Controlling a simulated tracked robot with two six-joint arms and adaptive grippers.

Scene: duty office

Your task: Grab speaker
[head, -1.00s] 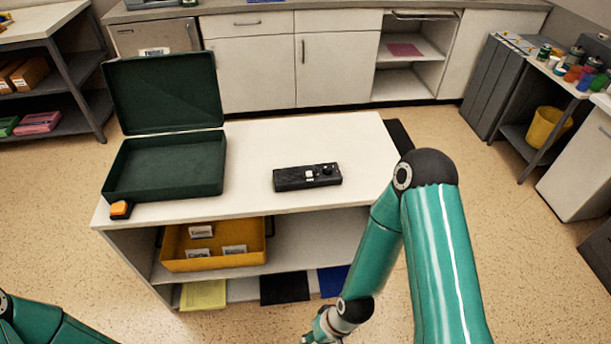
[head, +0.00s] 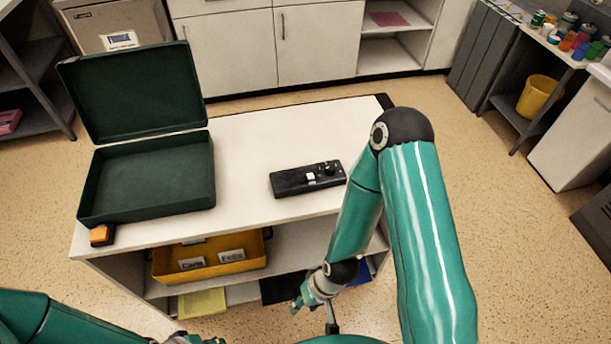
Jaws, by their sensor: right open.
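A black box-shaped device (head: 308,179) with a light button and dark knobs on top lies on the white tabletop (head: 265,140), right of the middle; it looks like the speaker. My right gripper (head: 314,316) is open and empty. It hangs in front of the table's front side, lower in the picture than the device and apart from it. My right arm passes close to the right end of the device in the picture. My left arm comes in at the bottom left. Only a sliver of its end shows at the bottom edge, and its fingers are hidden.
An open dark green case (head: 150,180) stands on the table's left part, with a small orange and black item (head: 101,235) at its front corner. A yellow bin (head: 210,270) sits on the shelf below. The tabletop between case and device is clear.

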